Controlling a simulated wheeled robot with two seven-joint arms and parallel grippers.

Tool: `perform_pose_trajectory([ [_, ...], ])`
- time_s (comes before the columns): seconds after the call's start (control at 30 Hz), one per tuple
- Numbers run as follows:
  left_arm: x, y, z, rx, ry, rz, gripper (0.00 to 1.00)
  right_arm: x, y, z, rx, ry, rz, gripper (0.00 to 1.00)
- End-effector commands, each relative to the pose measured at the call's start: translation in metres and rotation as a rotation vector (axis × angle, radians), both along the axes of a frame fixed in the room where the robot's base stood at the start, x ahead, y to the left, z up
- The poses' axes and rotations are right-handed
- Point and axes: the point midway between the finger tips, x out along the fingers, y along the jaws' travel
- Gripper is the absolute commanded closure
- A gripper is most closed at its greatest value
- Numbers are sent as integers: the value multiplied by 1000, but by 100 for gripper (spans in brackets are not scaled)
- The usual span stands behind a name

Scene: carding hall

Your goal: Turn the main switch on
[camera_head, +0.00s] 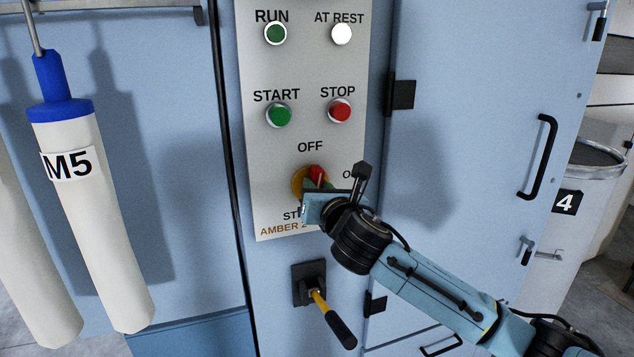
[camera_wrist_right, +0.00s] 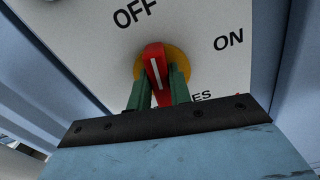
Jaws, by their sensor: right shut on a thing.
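The main switch (camera_head: 317,173) is a red knob on a yellow disc (camera_head: 298,182), low on the grey control panel (camera_head: 356,60). OFF is printed above it and ON to its right, partly hidden by my wrist in the head view. In the right wrist view the red knob (camera_wrist_right: 154,68) has a white line pointing up toward OFF, tilted slightly left. My right gripper (camera_wrist_right: 157,88) has its green fingers on both sides of the knob and is shut on it. In the head view my right gripper (camera_head: 315,187) covers the lower part of the switch. My left gripper is not in view.
Above are a green START button (camera_head: 278,115), a red STOP button (camera_head: 339,111) and two lamps. Below is a black-and-yellow lever (camera_head: 333,318). Cabinet doors with a black handle (camera_head: 537,156) stand right. White M5 tubes (camera_head: 95,200) hang left.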

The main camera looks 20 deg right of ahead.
Motion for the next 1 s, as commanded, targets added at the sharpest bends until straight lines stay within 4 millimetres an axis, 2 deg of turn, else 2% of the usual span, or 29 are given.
perform_pose_trajectory([
  [0.1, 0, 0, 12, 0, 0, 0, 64, 0, -1, 1, 105, 9, 0, 100],
  [0.4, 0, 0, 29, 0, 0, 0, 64, 0, -4, -1, 390, 18, -1, 100],
  [1.0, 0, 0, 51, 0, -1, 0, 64, 0, -7, -7, 959, 36, -1, 100],
])
